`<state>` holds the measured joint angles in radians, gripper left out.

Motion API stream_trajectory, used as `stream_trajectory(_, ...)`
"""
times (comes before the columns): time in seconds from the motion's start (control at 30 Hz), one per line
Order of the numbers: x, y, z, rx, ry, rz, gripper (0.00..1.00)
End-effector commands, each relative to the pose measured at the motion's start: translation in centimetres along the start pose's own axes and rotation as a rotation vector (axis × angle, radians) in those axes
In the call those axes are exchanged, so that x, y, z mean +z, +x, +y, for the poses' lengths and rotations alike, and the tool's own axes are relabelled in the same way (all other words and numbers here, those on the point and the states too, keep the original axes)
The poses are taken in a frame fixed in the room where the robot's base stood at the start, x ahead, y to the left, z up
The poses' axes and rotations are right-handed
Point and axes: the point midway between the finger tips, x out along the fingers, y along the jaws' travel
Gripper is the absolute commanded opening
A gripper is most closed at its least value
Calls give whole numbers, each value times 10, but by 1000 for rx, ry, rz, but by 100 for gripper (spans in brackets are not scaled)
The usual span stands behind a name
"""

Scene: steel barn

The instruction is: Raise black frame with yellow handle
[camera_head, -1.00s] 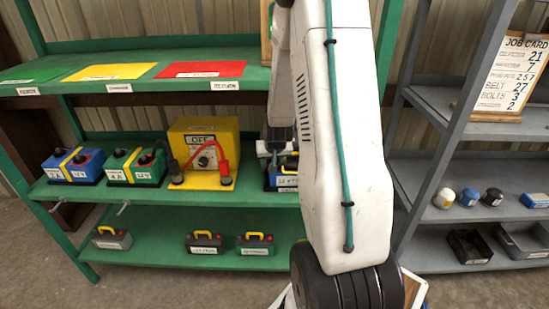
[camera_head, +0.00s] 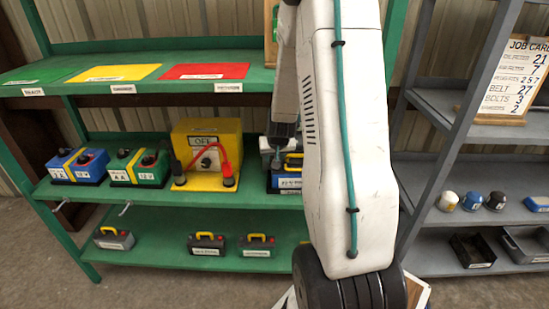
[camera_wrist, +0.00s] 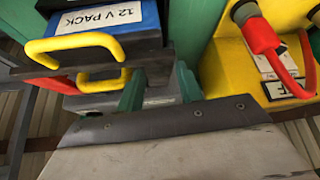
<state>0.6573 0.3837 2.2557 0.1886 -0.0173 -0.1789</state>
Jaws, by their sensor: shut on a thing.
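The black frame (camera_wrist: 137,50) with its yellow handle (camera_wrist: 75,45) fills the upper left of the wrist view, against a blue pack labelled 12 V PACK (camera_wrist: 105,15). In the head view the blue pack (camera_head: 290,183) is on the middle green shelf, with the yellow handle (camera_head: 294,158) at its top. My gripper (camera_wrist: 158,92) is shut on the dark frame between its greenish fingers. My arm hides part of the pack and gripper in the head view. I cannot tell whether the frame is clear of the pack.
A yellow charger box (camera_head: 205,150) with red leads stands just left of the pack. Green (camera_head: 140,168) and blue (camera_head: 77,165) batteries stand further left. Small grey cases with yellow handles (camera_head: 207,243) sit on the lower shelf. A grey rack (camera_head: 450,130) stands at right.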

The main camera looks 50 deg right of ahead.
Motion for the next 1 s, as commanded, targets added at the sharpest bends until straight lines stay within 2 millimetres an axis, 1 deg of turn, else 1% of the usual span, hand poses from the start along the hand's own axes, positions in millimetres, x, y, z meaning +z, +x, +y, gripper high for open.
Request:
stream_trajectory(0.2, -14, -7, 3, 0, 0, 6, 28)
stream_trajectory(0.57, -16, -9, 4, 1, 2, 4, 30)
stream_trajectory(0.7, -23, -12, 5, 1, 2, 4, 30)
stream_trajectory(0.73, -25, -13, 5, 1, 2, 5, 29)
stream_trajectory(0.77, -28, -14, 5, 1, 2, 5, 21)
stream_trajectory(0.8, -30, -15, 5, 1, 2, 5, 10)
stream_trajectory(0.83, -31, -16, 5, 1, 2, 5, 2)
stream_trajectory(0.87, -32, -16, 5, 0, 1, 5, 0)
stream_trajectory(1.0, -34, -17, 4, 0, 0, 10, 0)
